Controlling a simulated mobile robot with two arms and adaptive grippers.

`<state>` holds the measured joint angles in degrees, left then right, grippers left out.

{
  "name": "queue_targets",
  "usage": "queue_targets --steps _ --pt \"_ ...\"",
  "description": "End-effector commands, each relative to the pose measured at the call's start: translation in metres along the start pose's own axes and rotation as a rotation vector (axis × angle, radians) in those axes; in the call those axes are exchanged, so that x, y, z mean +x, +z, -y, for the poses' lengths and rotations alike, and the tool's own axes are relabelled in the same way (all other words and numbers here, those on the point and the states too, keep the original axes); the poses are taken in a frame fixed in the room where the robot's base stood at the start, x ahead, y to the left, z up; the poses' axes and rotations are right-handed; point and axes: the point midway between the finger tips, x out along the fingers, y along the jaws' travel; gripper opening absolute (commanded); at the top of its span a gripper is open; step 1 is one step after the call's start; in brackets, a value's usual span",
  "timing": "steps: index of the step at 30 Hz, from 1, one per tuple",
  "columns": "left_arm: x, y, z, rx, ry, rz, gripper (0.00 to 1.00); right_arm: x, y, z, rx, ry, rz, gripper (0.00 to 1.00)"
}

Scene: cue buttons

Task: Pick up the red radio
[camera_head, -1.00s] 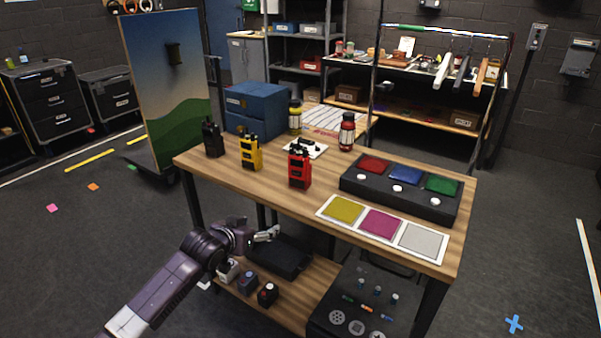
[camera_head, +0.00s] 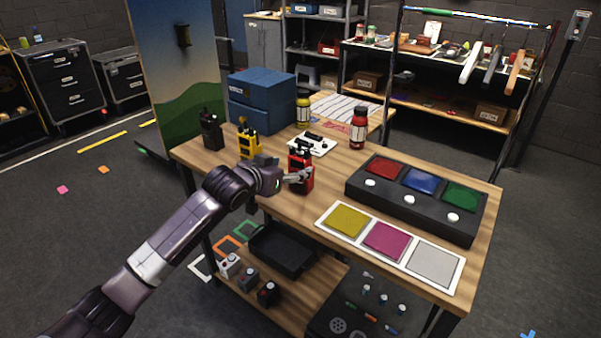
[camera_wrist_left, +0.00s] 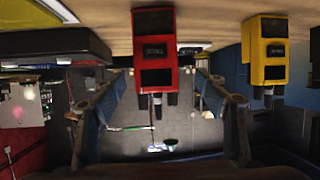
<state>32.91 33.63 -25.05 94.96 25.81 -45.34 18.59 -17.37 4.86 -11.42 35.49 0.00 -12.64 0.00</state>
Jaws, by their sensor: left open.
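The red radio (camera_head: 301,161) stands upright on the wooden table (camera_head: 330,178). My left gripper (camera_head: 299,177) is in front of it in the head view and hides part of its middle. In the left wrist view, which is upside down, the red radio (camera_wrist_left: 154,45) appears ahead between the two spread fingers of my left gripper (camera_wrist_left: 164,76). The fingers are open, and I cannot tell if either touches the radio. My right gripper is not in view.
A yellow radio (camera_head: 249,142) stands left of the red one and a black radio (camera_head: 212,132) farther left. A red-labelled bottle (camera_head: 358,130) and a blue box (camera_head: 262,92) stand behind. A black button panel (camera_head: 410,205) and coloured cards (camera_head: 385,240) lie to the right.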

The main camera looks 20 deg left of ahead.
Motion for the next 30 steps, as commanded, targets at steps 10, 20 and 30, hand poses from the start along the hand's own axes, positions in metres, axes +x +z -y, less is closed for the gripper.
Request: queue_targets --steps 10,20,30 --pt "0.035 0.004 -0.006 -0.001 0.001 0.002 0.67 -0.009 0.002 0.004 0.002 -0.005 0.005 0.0" --pt "0.053 0.005 -0.006 0.001 0.0 0.001 0.67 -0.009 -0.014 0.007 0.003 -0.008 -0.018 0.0" --pt "0.052 0.005 -0.005 0.001 0.0 0.001 0.48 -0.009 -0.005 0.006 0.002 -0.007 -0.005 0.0"
